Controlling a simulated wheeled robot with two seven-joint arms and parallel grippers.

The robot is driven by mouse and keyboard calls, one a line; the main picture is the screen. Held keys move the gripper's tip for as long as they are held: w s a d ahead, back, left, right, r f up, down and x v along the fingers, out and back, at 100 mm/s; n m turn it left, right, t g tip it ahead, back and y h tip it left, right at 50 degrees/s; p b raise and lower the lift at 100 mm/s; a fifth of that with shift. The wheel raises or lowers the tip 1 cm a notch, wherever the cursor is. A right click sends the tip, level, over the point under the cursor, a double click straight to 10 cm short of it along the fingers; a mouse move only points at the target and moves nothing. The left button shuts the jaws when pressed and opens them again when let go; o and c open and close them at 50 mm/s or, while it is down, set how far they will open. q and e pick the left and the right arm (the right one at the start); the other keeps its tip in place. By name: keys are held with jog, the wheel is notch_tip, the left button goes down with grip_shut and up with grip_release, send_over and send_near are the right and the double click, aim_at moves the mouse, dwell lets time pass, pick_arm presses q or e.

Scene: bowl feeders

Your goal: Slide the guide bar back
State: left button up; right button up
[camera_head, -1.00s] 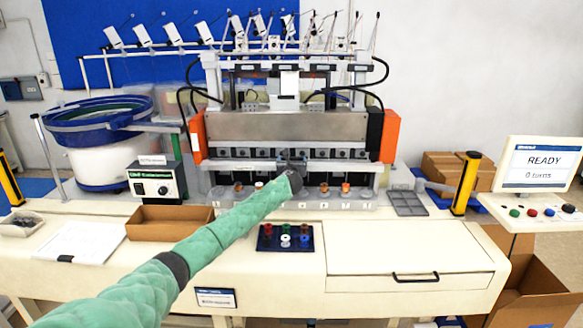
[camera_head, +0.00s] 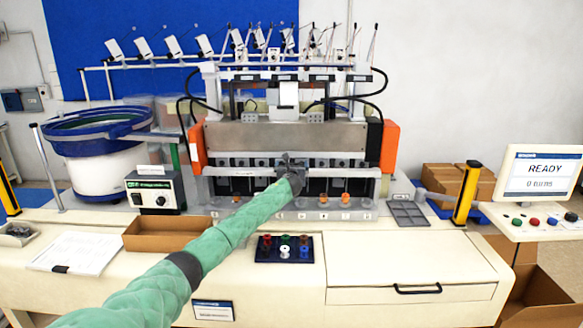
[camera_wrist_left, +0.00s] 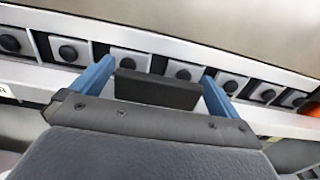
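The guide bar (camera_head: 345,172) is a long pale rail across the front of the winding machine, below a row of dark spindle blocks. My left gripper (camera_head: 291,163) reaches in from the front, at the middle of the bar. In the left wrist view, its two blue fingers (camera_wrist_left: 157,80) stand on either side of a dark block-shaped handle (camera_wrist_left: 155,90) and appear to close on its ends. The bar also shows in the left wrist view (camera_wrist_left: 265,122), just in front of the row of spindle blocks. The fingertips are partly hidden in the head view. My right gripper is out of view.
Copper and pale bobbins (camera_head: 323,199) sit along the ledge before the bar. A yellow post (camera_head: 466,193) stands right. The monitor (camera_head: 541,173) reads READY.

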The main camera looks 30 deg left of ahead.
pick_arm(q)
jog(key=shift+s+d, duration=0.15)
jog(key=shift+s, duration=0.2)
jog(key=b+v, duration=0.2)
jog(key=v, duration=0.5)
jog(key=shift+b, duration=0.4)
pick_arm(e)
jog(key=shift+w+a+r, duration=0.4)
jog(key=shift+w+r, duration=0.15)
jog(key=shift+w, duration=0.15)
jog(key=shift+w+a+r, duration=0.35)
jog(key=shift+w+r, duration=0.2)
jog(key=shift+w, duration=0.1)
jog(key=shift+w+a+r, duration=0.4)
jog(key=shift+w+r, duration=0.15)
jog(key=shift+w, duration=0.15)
